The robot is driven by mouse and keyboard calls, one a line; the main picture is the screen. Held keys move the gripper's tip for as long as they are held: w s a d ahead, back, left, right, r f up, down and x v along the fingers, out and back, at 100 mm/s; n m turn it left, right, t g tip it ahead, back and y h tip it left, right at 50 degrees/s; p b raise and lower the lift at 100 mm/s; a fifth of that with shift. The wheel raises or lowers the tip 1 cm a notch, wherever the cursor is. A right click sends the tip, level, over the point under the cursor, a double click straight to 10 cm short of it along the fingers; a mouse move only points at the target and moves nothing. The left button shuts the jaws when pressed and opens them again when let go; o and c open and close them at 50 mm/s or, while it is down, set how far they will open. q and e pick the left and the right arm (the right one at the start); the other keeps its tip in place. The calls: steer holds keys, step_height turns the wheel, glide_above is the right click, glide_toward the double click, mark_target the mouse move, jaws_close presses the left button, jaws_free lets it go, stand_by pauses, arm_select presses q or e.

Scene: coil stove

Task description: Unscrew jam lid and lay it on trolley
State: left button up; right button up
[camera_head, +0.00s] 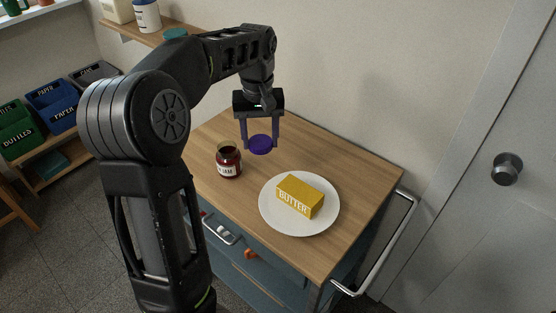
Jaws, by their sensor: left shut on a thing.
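My left gripper (260,146) is shut on the purple jam lid (261,145) and holds it between its two fingers above the trolley. The jam jar (229,164), dark red with a white label, stands upright on the trolley top (335,157), to the left of and below the lid. The jar's top is bare, and the lid is apart from it. The exact height of the lid above the wood is hard to tell. My right gripper is not in view.
A white plate (275,223) with a yellow butter block (299,196) stands on the trolley, right of the jar. A metal handle (384,253) runs along the trolley's right side. Free wood lies at the back and right. Labelled bins (50,94) stand at the far left.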

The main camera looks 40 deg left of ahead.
arm_select(q)
glide_above(262, 174)
steer(key=shift+f, duration=3.15)
steer(key=shift+d, duration=0.1)
steer(key=shift+f, duration=1.9)
steer(key=shift+f, duration=0.2)
steer(key=o, duration=1.2)
steer(key=shift+r, duration=0.1)
steer(key=shift+o, duration=0.2)
steer(key=shift+r, duration=0.1)
step_height(262, 174, up, 12)
steer(key=shift+r, duration=0.1)
